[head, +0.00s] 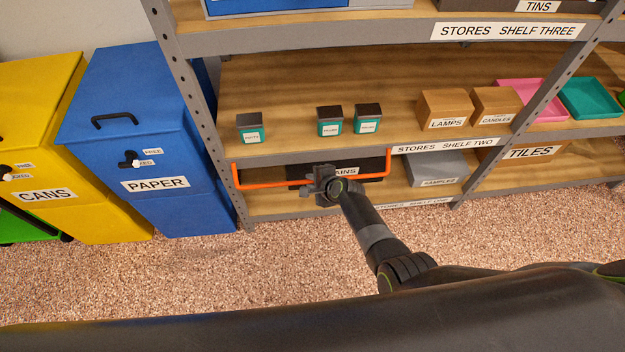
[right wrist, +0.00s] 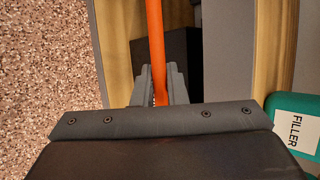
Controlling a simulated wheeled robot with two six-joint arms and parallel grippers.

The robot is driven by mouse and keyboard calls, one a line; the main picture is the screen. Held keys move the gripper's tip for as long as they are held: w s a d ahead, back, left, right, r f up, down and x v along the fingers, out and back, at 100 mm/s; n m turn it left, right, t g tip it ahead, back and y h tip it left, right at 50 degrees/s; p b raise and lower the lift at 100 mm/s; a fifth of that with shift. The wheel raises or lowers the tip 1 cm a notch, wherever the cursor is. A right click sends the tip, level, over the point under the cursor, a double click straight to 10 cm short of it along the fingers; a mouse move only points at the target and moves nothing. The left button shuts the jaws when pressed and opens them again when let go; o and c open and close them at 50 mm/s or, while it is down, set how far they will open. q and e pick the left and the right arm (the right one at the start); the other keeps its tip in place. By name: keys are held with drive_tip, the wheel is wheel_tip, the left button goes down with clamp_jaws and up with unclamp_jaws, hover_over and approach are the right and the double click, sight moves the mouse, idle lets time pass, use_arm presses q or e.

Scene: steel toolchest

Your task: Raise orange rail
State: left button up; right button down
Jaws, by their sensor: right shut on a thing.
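The orange rail (head: 262,184) runs across the front of the lower shelf bay, with its ends bent up to the edge of shelf two. My right gripper (head: 322,185) is at the middle of the rail, in front of a dark box labelled "...AINS" (head: 370,170). In the right wrist view the orange rail (right wrist: 155,45) passes between the fingers of my right gripper (right wrist: 160,85), which are shut on it. The gripper hides part of the rail and of the dark box. My left gripper is not in view.
Small teal-and-black tins (head: 330,122) stand on shelf two (head: 290,85) above the rail. A grey box labelled samples (head: 437,168) sits on the lower shelf to the right. A shelf upright (head: 205,110) and the blue paper bin (head: 140,140) stand left. The carpet (head: 270,270) in front is clear.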

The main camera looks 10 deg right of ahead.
drive_tip(key=shift+s+f, duration=0.1)
drive_tip(key=c, duration=1.7)
unclamp_jaws()
drive_tip(key=shift+c, duration=0.2)
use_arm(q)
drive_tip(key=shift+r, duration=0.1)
use_arm(e)
drive_tip(key=shift+s+d+r, duration=0.1)
drive_tip(key=shift+r, duration=0.25)
use_arm(q)
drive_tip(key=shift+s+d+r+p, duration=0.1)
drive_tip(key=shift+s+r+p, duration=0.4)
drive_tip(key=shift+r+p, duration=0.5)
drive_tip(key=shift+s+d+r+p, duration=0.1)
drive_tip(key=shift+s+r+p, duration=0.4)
drive_tip(key=shift+p, duration=0.95)
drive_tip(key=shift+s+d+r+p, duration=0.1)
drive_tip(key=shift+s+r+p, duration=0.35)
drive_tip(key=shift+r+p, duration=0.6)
use_arm(e)
drive_tip(key=v, duration=1.6)
drive_tip(key=shift+s+d+r, duration=0.15)
drive_tip(key=shift+s+r, duration=0.05)
drive_tip(key=shift+s, duration=0.05)
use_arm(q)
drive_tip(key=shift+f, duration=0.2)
use_arm(e)
drive_tip(key=shift+c, duration=0.3)
